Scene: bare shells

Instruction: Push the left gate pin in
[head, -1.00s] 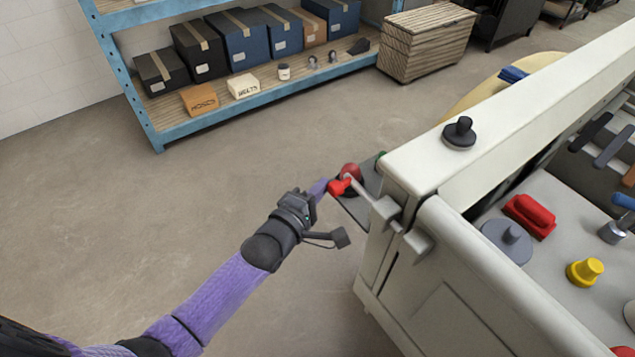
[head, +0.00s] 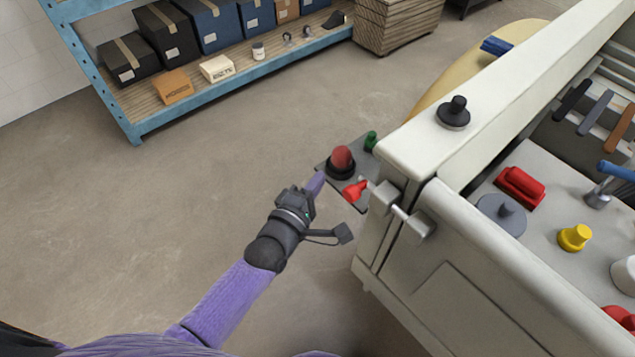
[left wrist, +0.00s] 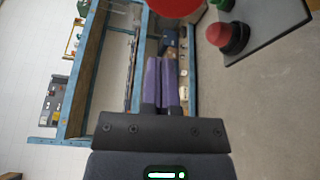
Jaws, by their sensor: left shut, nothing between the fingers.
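The left gate pin (head: 355,190) has a red knob and a pale rod running through a bracket on the corner of the white-walled unit. The knob stands close to the bracket (head: 386,196). My left gripper (head: 317,184) is shut and empty, just left of the knob, with a small gap showing in the head view. In the left wrist view its purple fingers (left wrist: 163,80) are together, and a red round end, likely the pin knob (left wrist: 175,5), is cut off at the top edge. My right gripper is not in view.
A grey plate beside the pin carries a red mushroom button (head: 342,158) and a green button (head: 370,141). A black knob (head: 454,112) stands on the white wall top. A blue shelf (head: 190,105) with boxes stands behind. The floor to the left is clear.

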